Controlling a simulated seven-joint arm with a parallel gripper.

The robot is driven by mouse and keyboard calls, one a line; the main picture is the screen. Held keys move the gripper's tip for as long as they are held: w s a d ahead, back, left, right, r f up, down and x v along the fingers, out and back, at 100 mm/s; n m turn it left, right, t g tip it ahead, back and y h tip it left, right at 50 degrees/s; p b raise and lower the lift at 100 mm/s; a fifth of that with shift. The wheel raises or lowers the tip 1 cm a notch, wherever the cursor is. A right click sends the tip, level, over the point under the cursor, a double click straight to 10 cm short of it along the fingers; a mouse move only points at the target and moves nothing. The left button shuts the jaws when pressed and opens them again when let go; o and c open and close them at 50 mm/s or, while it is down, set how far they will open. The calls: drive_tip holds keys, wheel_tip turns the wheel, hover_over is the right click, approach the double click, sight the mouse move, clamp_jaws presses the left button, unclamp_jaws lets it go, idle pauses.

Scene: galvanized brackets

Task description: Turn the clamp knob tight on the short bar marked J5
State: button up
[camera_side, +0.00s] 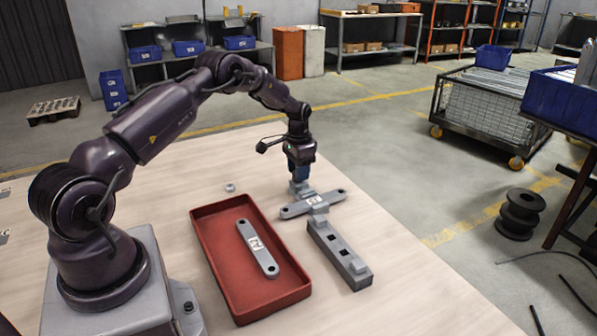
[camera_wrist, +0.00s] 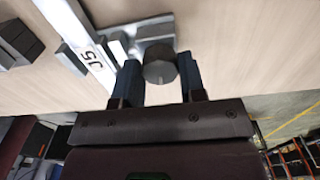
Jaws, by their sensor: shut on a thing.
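The short bar (camera_side: 297,209) lies across the far end of a grey fixture block (camera_side: 339,254). In the wrist view the bar (camera_wrist: 92,58) carries a white label that reads J5, turned over in the picture. A grey clamp piece (camera_side: 318,206) sits over the bar's middle. My gripper (camera_side: 301,184) points down just behind the bar. In the wrist view the dark round clamp knob (camera_wrist: 159,64) is between its two fingers, and my gripper is shut on it. The side view mostly hides the knob behind the fingers.
A red tray (camera_side: 205,262) holds another grey bar (camera_side: 258,249) with a label, left of the fixture. A small nut-like part (camera_side: 230,187) lies on the table behind the tray. The table right of the fixture is bare up to its edge.

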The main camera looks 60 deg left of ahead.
drive_tip(key=m, duration=0.8)
drive_tip(key=shift+m, duration=0.3)
drive_tip(key=m, duration=0.3)
drive_tip(key=shift+m, duration=0.3)
drive_tip(key=m, duration=0.4)
drive_tip(key=shift+r+m, duration=0.1)
drive_tip(key=shift+m, duration=0.2)
drive_tip(key=o, duration=0.8)
drive_tip(key=shift+o, duration=0.2)
